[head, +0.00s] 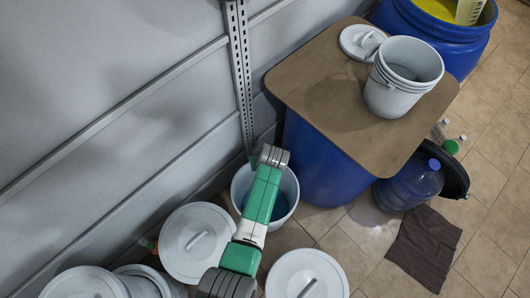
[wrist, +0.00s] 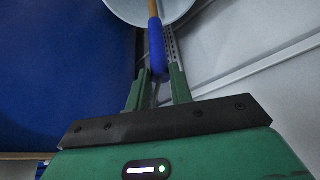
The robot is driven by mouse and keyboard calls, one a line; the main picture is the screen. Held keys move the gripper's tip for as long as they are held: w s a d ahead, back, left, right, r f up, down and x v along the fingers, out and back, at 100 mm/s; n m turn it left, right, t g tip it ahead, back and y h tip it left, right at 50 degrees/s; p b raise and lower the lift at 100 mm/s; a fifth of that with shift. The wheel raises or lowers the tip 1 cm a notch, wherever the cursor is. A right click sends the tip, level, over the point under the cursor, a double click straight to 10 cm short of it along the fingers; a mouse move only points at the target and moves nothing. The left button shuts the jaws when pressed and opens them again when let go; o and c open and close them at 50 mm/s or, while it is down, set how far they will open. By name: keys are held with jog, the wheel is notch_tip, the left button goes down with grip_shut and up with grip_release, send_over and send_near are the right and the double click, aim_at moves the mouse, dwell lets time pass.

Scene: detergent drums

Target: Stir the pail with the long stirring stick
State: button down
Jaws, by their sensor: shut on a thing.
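The pail (head: 290,180) is a white bucket with blue liquid in it, standing on the floor between the wall and a blue drum. My green arm passes over it and hides part of its opening. The pail also shows at the top of the wrist view (wrist: 178,10). The stirring stick has a blue grip (wrist: 157,50) and a wooden shaft that runs up toward the pail. My gripper (wrist: 158,74) is shut on the blue grip. The head view hides the gripper and stick. I cannot tell whether the stick's far end is in the liquid.
A brown board (head: 320,80) on the blue drum (head: 325,165) bears a white bucket (head: 388,95) and a lid (head: 360,41). Lidded white buckets (head: 190,250) stand near my arm. A clear bottle (head: 410,188) and dark cloth (head: 424,248) are on the floor at right.

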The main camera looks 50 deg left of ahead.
notch_tip(320, 180, up, 13)
jog(key=p, duration=1.1)
jog(key=shift+r, duration=0.2)
